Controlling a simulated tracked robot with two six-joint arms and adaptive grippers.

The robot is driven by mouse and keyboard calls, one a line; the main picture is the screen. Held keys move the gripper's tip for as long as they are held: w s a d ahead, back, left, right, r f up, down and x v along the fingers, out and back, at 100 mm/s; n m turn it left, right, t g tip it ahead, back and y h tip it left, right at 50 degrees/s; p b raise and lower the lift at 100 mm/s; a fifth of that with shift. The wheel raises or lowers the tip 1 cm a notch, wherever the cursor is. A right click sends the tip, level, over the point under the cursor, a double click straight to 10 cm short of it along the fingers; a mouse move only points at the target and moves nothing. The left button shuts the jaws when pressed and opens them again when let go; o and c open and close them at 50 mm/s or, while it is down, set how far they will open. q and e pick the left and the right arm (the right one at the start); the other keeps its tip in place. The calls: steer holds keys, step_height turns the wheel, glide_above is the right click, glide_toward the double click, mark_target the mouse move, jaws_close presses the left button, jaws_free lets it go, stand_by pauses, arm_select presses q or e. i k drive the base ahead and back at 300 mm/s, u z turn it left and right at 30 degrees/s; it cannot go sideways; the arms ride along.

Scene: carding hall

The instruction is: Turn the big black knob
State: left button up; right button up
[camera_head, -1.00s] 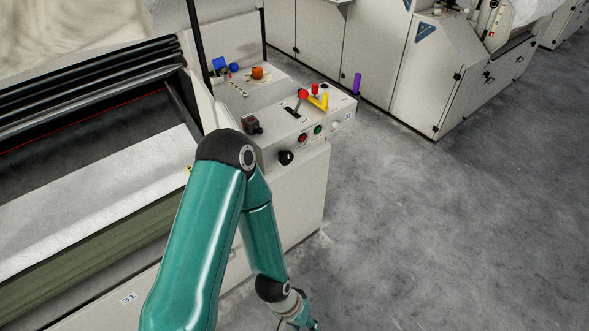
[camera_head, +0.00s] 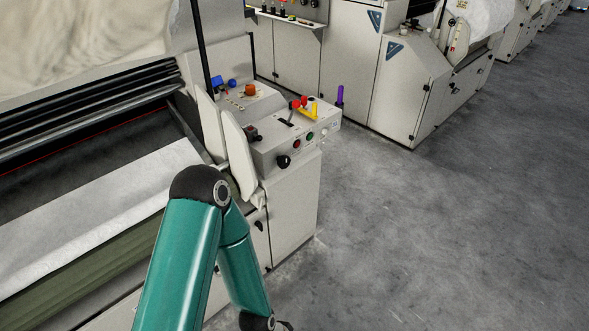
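The black knob (camera_head: 284,161) is a round knob on the front face of the pale control console (camera_head: 297,178), left of a red button and a green button. My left arm comes in from the bottom left; its elbow stands in front of the machine, left of and below the knob. The forearm hangs down to the bottom edge, clear of the knob. My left gripper is cut off below the picture, so its fingers do not show. My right arm and gripper are not in view.
White curved guards (camera_head: 238,155) flank the console's left. Grey floor (camera_head: 430,240) is open at right.

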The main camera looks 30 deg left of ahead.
mark_target(283, 161)
steer(key=u, duration=0.15)
steer(key=i, duration=0.9)
steer(key=z, duration=0.05)
